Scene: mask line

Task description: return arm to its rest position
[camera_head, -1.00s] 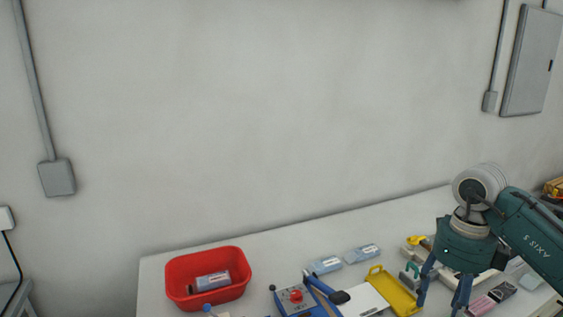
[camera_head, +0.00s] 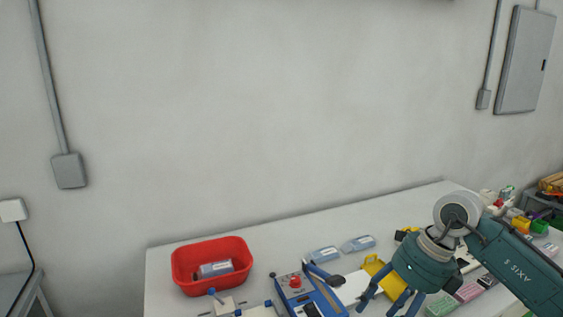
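My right arm comes in from the right edge, and its gripper (camera_head: 382,303) hangs low over the front right of the white table (camera_head: 278,238). Its fingers are spread, with nothing seen between them. The fingertips are near the bottom edge of the view, beside a yellow tray (camera_head: 373,265) that the gripper partly hides. My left arm and gripper are not in view.
A red bin (camera_head: 240,248) with a pale packet (camera_head: 215,269) in it stands at the left. A blue device with a red button (camera_head: 295,282) stands at the front middle. Two pale packets (camera_head: 357,244) lie behind it. Coloured items crowd the right. The table's back strip is clear.

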